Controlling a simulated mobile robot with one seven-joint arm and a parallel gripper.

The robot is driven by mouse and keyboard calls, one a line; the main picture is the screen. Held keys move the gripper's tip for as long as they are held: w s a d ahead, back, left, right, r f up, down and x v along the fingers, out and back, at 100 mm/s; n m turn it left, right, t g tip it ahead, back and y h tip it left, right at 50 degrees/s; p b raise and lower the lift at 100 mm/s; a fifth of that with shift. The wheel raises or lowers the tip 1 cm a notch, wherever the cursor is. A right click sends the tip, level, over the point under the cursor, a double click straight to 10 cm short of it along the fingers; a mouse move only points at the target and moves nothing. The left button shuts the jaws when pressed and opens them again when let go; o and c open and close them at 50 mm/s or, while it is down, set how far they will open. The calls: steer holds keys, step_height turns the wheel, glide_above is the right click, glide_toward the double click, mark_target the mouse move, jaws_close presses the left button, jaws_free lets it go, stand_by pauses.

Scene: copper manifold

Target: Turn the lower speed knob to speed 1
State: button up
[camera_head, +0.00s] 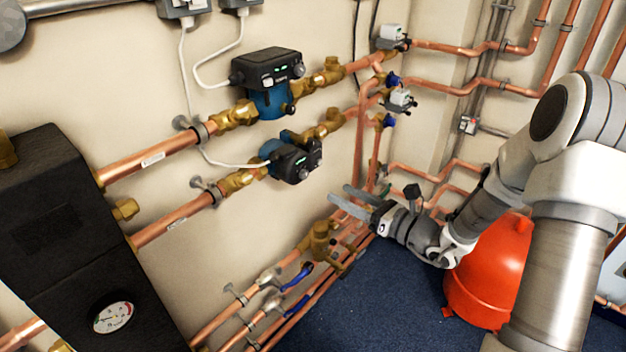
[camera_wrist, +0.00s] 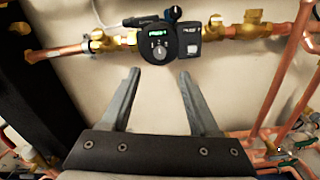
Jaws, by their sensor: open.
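The lower pump (camera_head: 293,158), a black control head on a blue body, sits on the lower copper pipe in the head view. In the wrist view the lower pump (camera_wrist: 185,42) is near the top centre. Its round speed knob (camera_wrist: 159,50) shows on the dark face below a green display; its exact setting is too small to read. My gripper (camera_head: 338,194) is open and empty, below and to the right of the pump. In the wrist view my gripper (camera_wrist: 159,72) has its two fingers spread apart below the knob, touching nothing.
The upper pump (camera_head: 268,80) is on the pipe above. A black box with a gauge (camera_head: 113,317) stands at left. Vertical copper pipes (camera_head: 362,145) and blue-handled valves (camera_head: 297,277) are near my gripper. A red tank (camera_head: 490,270) stands beneath my arm.

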mark_target(306, 176)
steer(key=x, duration=0.9)
steer(key=shift+w+a, duration=0.25)
steer(key=shift+a, duration=0.05)
steer(key=shift+c, duration=0.4)
jaws_close()
